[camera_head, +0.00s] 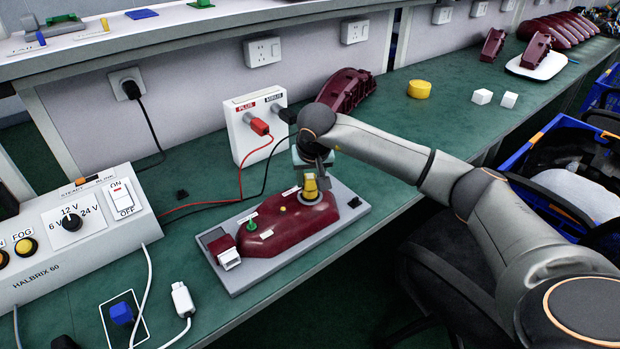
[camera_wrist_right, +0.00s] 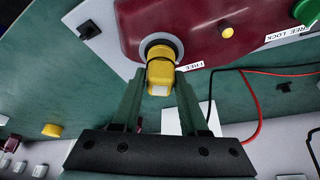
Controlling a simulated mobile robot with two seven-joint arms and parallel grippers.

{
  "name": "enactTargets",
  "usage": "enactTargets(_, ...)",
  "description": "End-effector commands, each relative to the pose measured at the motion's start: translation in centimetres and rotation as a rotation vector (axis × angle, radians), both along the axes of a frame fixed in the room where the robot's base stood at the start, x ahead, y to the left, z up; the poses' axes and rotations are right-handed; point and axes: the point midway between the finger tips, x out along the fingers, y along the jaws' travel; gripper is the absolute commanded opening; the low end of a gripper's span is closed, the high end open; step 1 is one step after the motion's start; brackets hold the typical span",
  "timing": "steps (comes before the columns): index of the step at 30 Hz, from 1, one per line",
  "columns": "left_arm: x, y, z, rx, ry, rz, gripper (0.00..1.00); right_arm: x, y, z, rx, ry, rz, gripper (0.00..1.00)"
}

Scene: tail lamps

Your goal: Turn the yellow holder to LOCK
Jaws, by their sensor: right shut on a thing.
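The yellow holder (camera_head: 311,188) sits in a round grey-rimmed socket at the right end of the dark red lamp housing (camera_head: 288,228). In the right wrist view the yellow holder (camera_wrist_right: 160,68) lies between the fingertips of my right gripper (camera_wrist_right: 160,85), with a white block at its near end. A FREE label (camera_wrist_right: 189,67) shows beside the socket; the yellow holder's LOCK label is not visible. In the head view my right gripper (camera_head: 312,172) comes down onto the yellow holder from above and is shut on it. My left gripper is not in view.
The housing lies on a grey board (camera_head: 232,278) on the green bench. A green holder (camera_head: 252,224) and a red-and-white connector (camera_head: 225,252) are on its left. Red and black leads run from the white socket box (camera_head: 245,140). A control box (camera_head: 75,230) stands at left.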

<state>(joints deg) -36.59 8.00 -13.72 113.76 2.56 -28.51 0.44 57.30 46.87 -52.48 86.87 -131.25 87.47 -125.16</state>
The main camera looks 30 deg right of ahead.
Motion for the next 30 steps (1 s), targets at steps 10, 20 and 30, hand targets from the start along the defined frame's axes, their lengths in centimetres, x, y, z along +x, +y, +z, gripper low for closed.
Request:
enactTargets(10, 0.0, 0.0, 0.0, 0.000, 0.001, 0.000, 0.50, 0.0, 0.0, 0.0, 0.000, -0.001, -0.001, 0.00)
enactTargets(20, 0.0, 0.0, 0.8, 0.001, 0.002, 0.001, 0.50, 0.1, 0.1, 0.2, -0.001, -0.001, -0.189, 0.00)
enactTargets(30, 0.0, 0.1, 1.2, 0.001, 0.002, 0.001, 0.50, 0.0, 0.0, -0.1, -0.001, 0.000, -0.405, 0.00)
